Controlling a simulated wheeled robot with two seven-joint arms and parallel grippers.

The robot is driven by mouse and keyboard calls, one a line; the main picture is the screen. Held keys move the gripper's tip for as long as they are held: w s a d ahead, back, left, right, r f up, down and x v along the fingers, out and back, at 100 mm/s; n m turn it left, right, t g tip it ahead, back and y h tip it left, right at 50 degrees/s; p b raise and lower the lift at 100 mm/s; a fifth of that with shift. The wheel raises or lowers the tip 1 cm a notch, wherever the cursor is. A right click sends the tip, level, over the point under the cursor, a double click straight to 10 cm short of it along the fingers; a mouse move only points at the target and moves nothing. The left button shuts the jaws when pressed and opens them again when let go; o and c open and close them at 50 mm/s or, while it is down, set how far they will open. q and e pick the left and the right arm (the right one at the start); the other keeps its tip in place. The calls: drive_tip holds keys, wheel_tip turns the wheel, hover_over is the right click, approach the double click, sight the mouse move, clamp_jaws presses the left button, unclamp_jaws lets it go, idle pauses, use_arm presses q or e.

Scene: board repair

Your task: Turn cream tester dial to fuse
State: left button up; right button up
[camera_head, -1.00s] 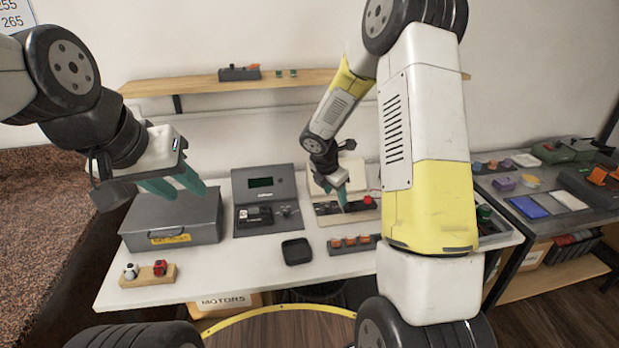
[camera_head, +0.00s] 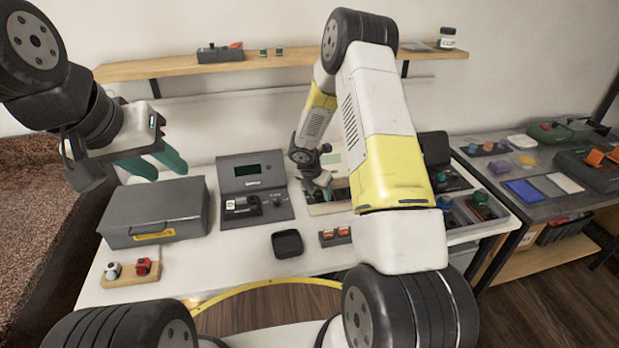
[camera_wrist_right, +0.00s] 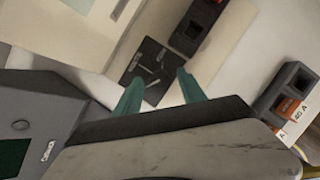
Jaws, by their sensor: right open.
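The cream tester (camera_head: 333,160) stands at the back of the white bench, partly behind my right arm. In the right wrist view its cream body (camera_wrist_right: 70,32) fills the upper left. A dark square plate (camera_wrist_right: 143,73) with pale marks, seemingly the dial area, shows between and beyond my right fingertips; its labels and setting are unreadable. My right gripper (camera_head: 322,192) is open over the tester's front. Its teal fingers (camera_wrist_right: 157,88) point at the plate; I cannot tell whether they touch anything. My left gripper (camera_head: 165,162) has its fingers apart, empty, above the grey case.
The grey case (camera_head: 160,217) and a grey tester (camera_head: 254,172) stand left of the cream one. A black tray (camera_head: 287,244), a wooden block with two knobs (camera_head: 130,274) and a holder with orange parts (camera_head: 335,236) lie in front. A parts tray (camera_head: 480,213) is right.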

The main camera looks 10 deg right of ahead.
clamp_jaws()
